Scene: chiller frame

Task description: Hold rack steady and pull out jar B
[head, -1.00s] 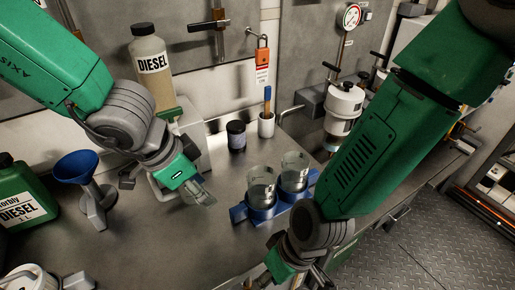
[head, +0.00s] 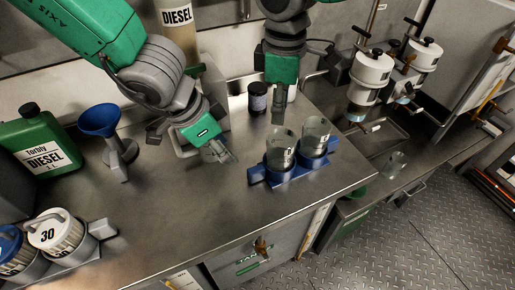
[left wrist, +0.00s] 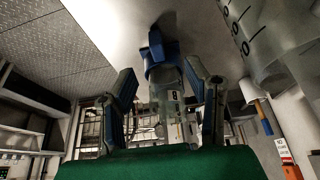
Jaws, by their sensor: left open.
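A blue rack (head: 296,173) stands on the metal bench in the head view and holds two clear glass jars, a left jar (head: 279,150) and a right jar (head: 315,134). Their labels are too small to read there. My left gripper (head: 229,156) is open and empty, left of the rack and apart from it. In the left wrist view, a jar (left wrist: 170,112) labelled with what looks like a B shows between the spread fingers, beside the blue rack (left wrist: 158,58). My right gripper (head: 279,117) points down just behind the left jar; whether its fingers are open is unclear.
A dark lidded jar (head: 258,98) stands behind the rack. A blue funnel (head: 98,119), a green diesel can (head: 40,144) and white filter canisters (head: 49,230) stand at left. The bench front is clear. White filter housings (head: 370,70) are at right.

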